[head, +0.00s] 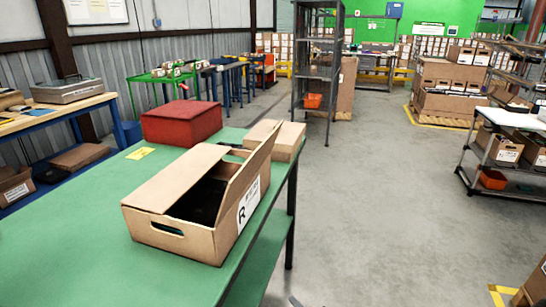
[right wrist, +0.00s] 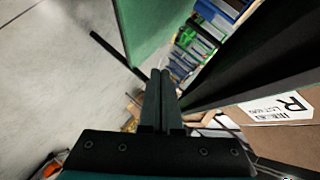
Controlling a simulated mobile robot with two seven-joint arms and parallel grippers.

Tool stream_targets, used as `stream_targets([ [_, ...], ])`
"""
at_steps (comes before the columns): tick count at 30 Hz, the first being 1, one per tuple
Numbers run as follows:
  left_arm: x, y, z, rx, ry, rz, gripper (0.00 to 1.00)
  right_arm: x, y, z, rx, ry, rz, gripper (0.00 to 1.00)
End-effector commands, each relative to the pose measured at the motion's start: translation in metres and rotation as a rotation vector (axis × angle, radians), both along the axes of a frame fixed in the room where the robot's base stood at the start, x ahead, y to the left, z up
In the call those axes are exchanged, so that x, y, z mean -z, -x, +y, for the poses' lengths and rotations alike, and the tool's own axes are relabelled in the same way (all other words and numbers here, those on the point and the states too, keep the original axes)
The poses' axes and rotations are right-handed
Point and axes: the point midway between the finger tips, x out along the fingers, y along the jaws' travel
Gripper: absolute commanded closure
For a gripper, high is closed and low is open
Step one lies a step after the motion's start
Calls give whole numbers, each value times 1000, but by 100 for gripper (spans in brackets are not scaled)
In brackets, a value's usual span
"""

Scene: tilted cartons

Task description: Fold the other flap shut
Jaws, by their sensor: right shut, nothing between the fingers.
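An open brown carton (head: 165,238) with a handle slot and an R label stands on the green table (head: 65,255). Its left flap (head: 175,176) lies folded over the top. Its right flap (head: 250,165) stands up, tilted slightly outward, and a dark gap shows between the two. In the right wrist view my right gripper (right wrist: 160,76) is shut and empty. The carton's labelled side (right wrist: 285,138) is to the right of its fingers, apart from them. In the head view only a small grey tip shows at the bottom edge. My left gripper is not in view.
A red box (head: 181,123) and a smaller closed carton (head: 285,138) stand behind the open carton. A yellow tag (head: 140,153) lies on the table. The floor right of the table is clear. A cart (head: 500,150) stands further right.

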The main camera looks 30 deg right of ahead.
Motion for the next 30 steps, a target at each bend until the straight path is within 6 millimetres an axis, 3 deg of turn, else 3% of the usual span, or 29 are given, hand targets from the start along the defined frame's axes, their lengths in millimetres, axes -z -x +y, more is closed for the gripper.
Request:
stream_targets([
  [1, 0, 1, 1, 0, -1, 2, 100, -32, -9, -6, 35, -61, -79, 100],
  [4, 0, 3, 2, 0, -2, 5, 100, -93, -21, -17, 89, -192, -231, 100],
  [9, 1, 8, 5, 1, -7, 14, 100, -196, -25, -26, 121, -412, -470, 100],
  [12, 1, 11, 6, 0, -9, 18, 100, -246, -20, -27, 112, -520, -577, 100],
  [15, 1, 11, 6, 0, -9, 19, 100, -282, -14, -26, 94, -601, -654, 100],
  [18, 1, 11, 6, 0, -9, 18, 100, -304, -9, -24, 79, -653, -701, 100],
  [21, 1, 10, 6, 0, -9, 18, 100, -315, -7, -23, 70, -677, -722, 100],
  [30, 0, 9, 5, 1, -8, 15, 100, -324, -30, -26, 69, -684, -730, 100],
])
